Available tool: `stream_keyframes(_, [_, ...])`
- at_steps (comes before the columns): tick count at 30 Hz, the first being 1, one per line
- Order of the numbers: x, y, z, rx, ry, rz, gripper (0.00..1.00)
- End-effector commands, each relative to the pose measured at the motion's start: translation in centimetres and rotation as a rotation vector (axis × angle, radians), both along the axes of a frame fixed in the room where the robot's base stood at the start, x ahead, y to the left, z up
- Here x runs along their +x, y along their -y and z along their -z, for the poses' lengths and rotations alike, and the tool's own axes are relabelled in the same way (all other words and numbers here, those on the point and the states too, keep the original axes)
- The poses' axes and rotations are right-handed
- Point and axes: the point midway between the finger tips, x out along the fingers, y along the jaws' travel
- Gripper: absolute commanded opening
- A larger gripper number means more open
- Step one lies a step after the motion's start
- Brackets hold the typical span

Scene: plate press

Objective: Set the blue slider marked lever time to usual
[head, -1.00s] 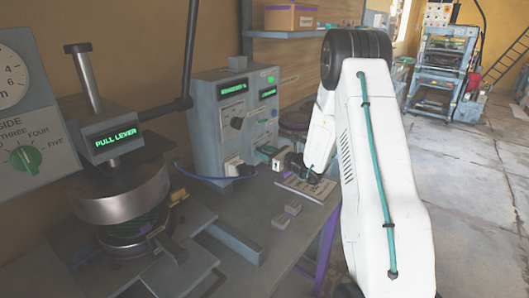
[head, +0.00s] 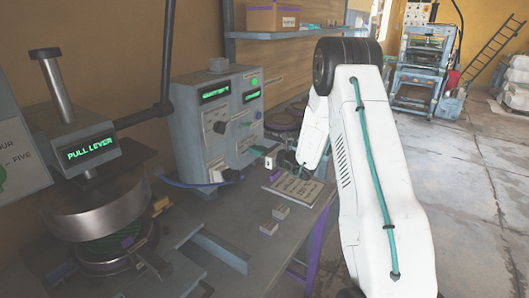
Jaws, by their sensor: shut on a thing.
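A grey-blue control box (head: 196,128) stands on the bench, with knobs, a green lamp and green displays on its faces. The display text and labels are too small to read surely. My gripper (head: 266,153) is at the lower right of the box's panel, small and partly hidden by my own wrist. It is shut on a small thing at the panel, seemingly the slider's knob. I cannot make out the blue slider, its marks or its setting.
A press with a "PULL LEVER" display (head: 90,152) and a round metal head (head: 98,203) stands at the left. A printed card (head: 297,187) and small grey blocks (head: 281,212) lie on the bench (head: 225,225). A shelf (head: 290,34) hangs behind. Open floor lies at the right.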

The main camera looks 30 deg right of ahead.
Motion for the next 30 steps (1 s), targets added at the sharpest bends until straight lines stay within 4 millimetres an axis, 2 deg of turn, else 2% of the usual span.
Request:
stream_keyframes(6, [-0.1,0.0,0.1,0.001,-0.002,0.001,0.0])
stream_keyframes(7, [-0.1,0.0,0.1,0.001,-0.002,0.001,0.18])
stream_keyframes(9, [-0.1,0.0,0.1,0.001,-0.002,0.001,0.35])
stream_keyframes(20, [-0.6,0.3,0.0,0.0,-0.001,0.002,0.35])
stream_keyframes(30, [-5.6,2.6,0.0,0.001,-0.002,0.003,0.35])
